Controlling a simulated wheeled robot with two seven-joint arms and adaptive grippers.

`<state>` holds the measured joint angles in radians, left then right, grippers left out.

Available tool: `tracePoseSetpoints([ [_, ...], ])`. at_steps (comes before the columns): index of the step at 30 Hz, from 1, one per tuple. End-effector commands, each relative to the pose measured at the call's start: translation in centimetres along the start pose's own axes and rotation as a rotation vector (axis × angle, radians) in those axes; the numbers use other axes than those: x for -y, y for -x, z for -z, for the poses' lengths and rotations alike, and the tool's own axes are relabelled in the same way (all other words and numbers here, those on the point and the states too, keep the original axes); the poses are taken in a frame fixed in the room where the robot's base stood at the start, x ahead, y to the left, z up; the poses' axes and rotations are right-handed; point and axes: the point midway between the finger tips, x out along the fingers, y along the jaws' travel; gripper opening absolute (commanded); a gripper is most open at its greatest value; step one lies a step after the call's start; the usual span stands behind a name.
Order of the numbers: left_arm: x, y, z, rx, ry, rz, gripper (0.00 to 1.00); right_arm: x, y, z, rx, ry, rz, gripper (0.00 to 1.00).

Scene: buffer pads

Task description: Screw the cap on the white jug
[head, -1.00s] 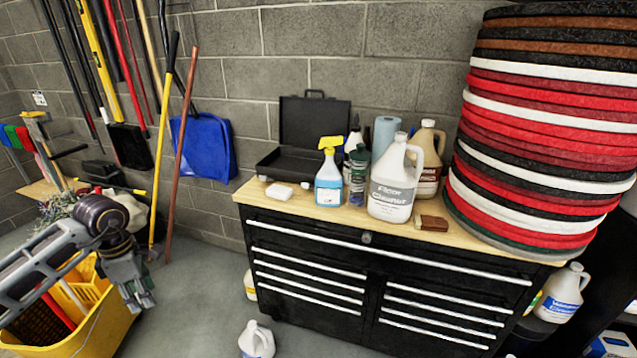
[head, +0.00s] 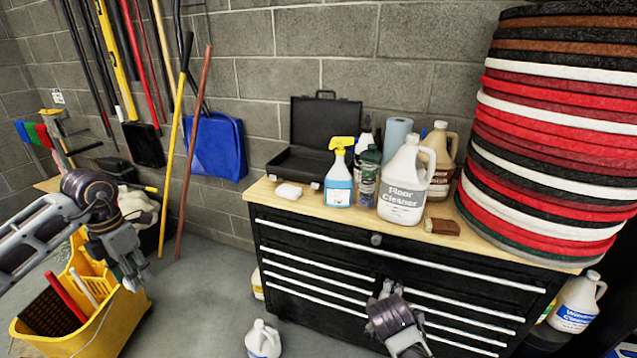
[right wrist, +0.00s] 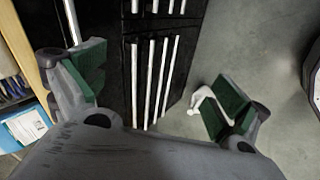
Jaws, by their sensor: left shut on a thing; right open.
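The white jug (head: 404,183), labelled Floor Cleaner, stands upright on the wooden cabinet top. Its neck points up; I cannot make out a separate cap on it. My left gripper (head: 131,278) is over the yellow bucket, far left of the jug. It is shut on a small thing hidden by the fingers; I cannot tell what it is. My right gripper (head: 384,288) is in front of the cabinet drawers, below the jug and apart from it. In the right wrist view (right wrist: 158,85) its green-padded fingers are spread with nothing between them.
A spray bottle (head: 339,183), a green bottle (head: 367,180) and a brown jug (head: 440,160) crowd the jug's left and back. A brown block (head: 441,227) lies at its right. Stacked pads (head: 545,140) rise further right. Another white jug (head: 263,340) stands on the floor.

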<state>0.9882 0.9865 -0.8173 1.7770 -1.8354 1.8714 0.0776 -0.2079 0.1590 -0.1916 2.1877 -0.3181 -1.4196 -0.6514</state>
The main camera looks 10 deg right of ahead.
Motion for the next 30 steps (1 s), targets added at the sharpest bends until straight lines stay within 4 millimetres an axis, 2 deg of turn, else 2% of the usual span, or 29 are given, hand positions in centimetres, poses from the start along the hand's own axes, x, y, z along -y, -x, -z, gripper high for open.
tracePoseSetpoints([
  [3,-0.1,0.2,0.1,0.001,0.028,0.000,0.30,-2.8,0.3,1.0,0.007,0.097,-0.068,0.99],
  [17,-0.3,0.6,0.2,0.002,0.086,0.001,0.30,-12.8,1.9,4.4,0.103,0.465,-0.310,0.99],
  [30,-0.4,0.7,0.2,0.002,0.105,0.002,0.30,-22.0,4.6,7.5,0.282,0.796,-0.509,0.99],
])
